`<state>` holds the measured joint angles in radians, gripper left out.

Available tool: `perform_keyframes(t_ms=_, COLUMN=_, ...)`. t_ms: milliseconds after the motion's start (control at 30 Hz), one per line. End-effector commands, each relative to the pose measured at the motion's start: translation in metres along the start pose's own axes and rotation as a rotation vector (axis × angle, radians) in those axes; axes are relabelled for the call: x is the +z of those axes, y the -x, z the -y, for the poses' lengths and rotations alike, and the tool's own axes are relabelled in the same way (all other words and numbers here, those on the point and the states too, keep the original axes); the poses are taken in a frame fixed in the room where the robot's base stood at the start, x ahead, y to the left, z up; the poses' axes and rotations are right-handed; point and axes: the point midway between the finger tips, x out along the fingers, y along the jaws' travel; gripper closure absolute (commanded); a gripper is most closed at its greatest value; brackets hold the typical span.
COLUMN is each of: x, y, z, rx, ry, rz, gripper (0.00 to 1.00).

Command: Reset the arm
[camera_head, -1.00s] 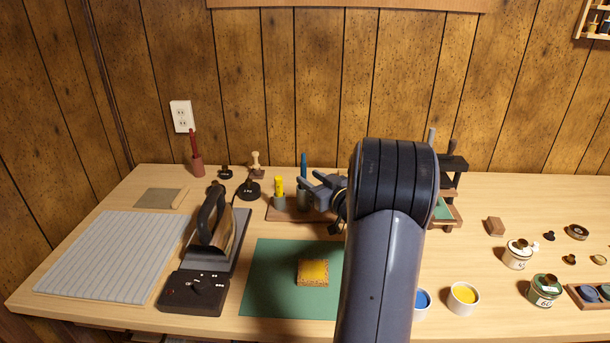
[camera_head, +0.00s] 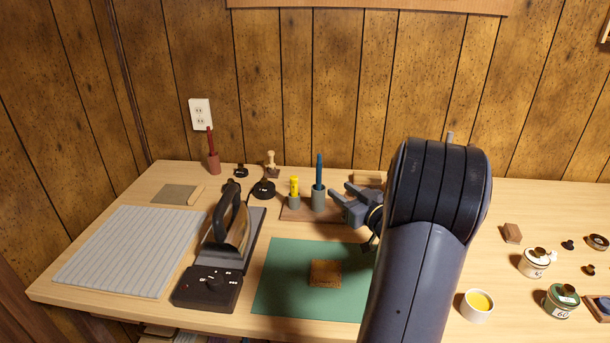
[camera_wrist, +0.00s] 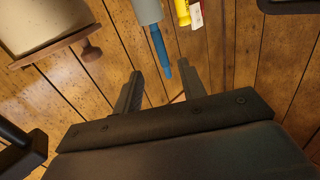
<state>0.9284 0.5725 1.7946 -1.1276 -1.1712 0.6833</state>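My gripper (camera_head: 340,194) is open and empty, held in the air over the back middle of the bench. It points left, just to the right of an upright blue-handled tool (camera_head: 319,170) in a grey cup. In the wrist view my gripper (camera_wrist: 161,72) shows two parted fingers. The blue tool (camera_wrist: 161,50) appears beyond them, not gripped, and a yellow tool (camera_wrist: 182,12) is beside it. My dark forearm covers the bench right of centre.
A brown block (camera_head: 325,273) lies on the green mat (camera_head: 280,290). An iron (camera_head: 231,230) stands left of the mat, near a grey ribbed board (camera_head: 130,250). A yellow-filled pot (camera_head: 478,305) and several small jars stand at the right. Wood-panelled wall rises behind.

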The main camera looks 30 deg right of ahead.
Motion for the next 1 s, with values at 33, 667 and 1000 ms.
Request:
perform_keyframes(t_ms=33, x=0.000, y=-0.003, z=0.000, rx=-0.001, ry=0.000, rz=0.000, gripper=0.61)
perform_keyframes(t_ms=667, x=-0.014, y=-0.108, z=0.000, rx=0.000, ry=0.001, rz=-0.002, gripper=0.61)
perform_keyframes(t_ms=1000, x=-0.048, y=-0.106, z=0.000, rx=0.000, ry=0.000, rz=0.001, gripper=0.61)
